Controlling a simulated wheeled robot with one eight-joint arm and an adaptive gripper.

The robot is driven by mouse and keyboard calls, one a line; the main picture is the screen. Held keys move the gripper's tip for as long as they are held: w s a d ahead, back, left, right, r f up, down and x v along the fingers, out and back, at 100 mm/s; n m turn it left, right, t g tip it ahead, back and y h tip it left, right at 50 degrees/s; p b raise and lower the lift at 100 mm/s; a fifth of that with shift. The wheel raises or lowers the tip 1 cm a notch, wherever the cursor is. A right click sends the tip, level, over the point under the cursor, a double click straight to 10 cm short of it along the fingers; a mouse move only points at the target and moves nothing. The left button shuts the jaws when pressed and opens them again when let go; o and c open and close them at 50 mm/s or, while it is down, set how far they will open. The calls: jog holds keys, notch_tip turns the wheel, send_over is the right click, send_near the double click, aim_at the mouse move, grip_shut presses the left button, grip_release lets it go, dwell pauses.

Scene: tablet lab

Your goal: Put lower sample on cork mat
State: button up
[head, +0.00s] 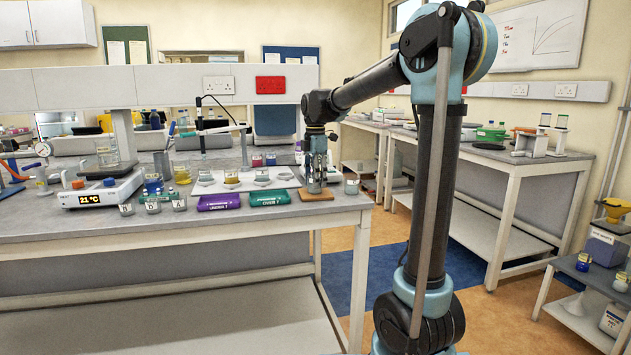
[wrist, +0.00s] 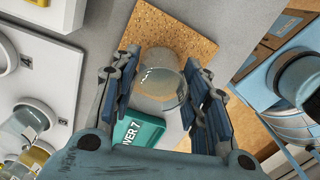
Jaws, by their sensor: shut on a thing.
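My gripper (head: 316,184) is low over the cork mat (head: 316,195) at the front right of the bench. In the wrist view my gripper (wrist: 160,100) is shut on a sample jar (wrist: 160,82), a clear round jar with pale contents. The jar lies between the blue finger pads, in front of the cork mat (wrist: 152,22). In the head view the fingers mostly hide the jar. I cannot tell whether its base touches the mat.
A green tray marked OVER 7 (head: 269,198) lies just left of the mat, and a purple UNDER 7 tray (head: 219,203) beyond it. A small glass jar (head: 352,187) stands right of the mat near the bench edge. Several labelled jars stand left, by a hotplate (head: 100,190).

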jog(key=o, duration=1.1)
jog(key=shift+f, duration=0.1)
notch_tip(320, 180, up, 12)
jog(key=shift+r, duration=0.1)
jog(key=s+d+f+m+t, duration=0.1)
jog(key=s+d+f+m, duration=1)
jog(key=s+d, duration=0.35)
jog(key=s+d+f+m, duration=0.2)
jog(key=s+f+m, duration=0.2)
jog(key=f, duration=0.3)
jog(key=s+d+f+m+t, duration=0.1)
jog(key=s+d+f+m, duration=0.1)
jog(key=s+f+m, duration=0.2)
jog(key=s+d+f+m, duration=0.2)
jog(key=s+f+m, duration=0.2)
jog(key=s+f, duration=0.5)
jog(key=shift+s+d+f, duration=0.2)
jog(key=shift+d+f, duration=0.2)
jog(key=shift+f, duration=0.15)
